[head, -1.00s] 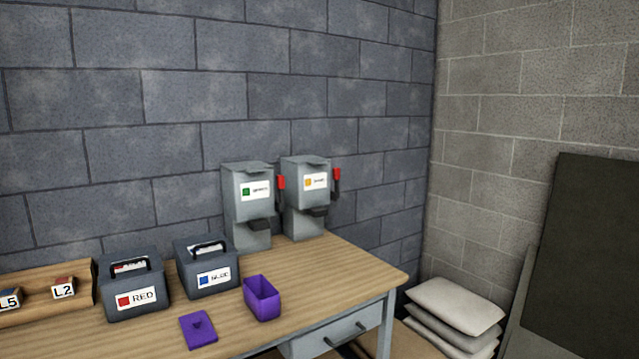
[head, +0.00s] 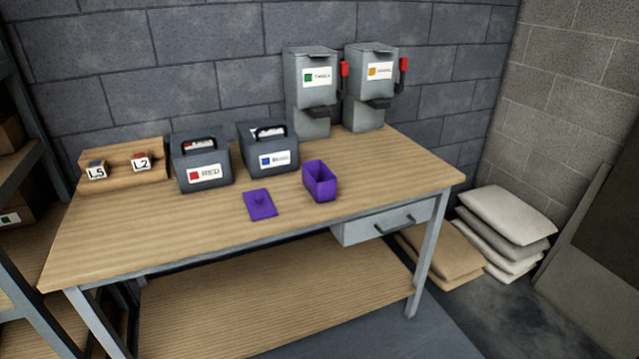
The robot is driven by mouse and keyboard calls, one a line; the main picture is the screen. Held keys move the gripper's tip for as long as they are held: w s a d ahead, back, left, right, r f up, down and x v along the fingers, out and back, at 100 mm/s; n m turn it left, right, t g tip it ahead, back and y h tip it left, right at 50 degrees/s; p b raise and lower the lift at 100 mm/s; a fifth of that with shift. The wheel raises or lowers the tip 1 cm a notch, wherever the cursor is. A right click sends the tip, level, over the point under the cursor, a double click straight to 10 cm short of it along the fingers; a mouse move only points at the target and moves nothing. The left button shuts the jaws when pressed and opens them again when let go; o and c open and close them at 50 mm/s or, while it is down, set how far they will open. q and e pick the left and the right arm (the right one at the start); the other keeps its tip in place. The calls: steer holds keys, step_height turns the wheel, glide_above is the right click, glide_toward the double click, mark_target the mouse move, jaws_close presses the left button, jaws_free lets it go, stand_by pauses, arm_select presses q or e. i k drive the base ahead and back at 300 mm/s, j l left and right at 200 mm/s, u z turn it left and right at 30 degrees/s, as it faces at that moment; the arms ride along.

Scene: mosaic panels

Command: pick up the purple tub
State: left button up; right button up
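The purple tub (head: 320,186) stands upright and open-topped on the wooden workbench (head: 150,225), right of the middle and close to the front edge. It looks empty, though its bottom is hard to see. A flat purple lid (head: 259,204) with a small knob lies on the bench just left of the tub, apart from it. Neither of my grippers shows in the head view.
A RED box (head: 202,174) and a blue-labelled box (head: 267,161) with handles stand behind the lid. Two grey dispensers (head: 313,95) (head: 369,90) with red levers stand at the back. A wooden rack (head: 125,176) is at left, shelving (head: 20,180) beyond. Stacked sacks (head: 505,218) lie right of the bench.

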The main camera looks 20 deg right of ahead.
mark_target(319, 181)
steer(key=i+l, duration=0.15)
steer(key=l, duration=0.25)
steer(key=i+l+z, duration=0.15)
steer(key=l, duration=0.3)
steer(key=i+l, duration=0.15)
steer(key=l, duration=0.25)
steer(key=i+l+z, duration=0.15)
steer(key=l, duration=0.25)
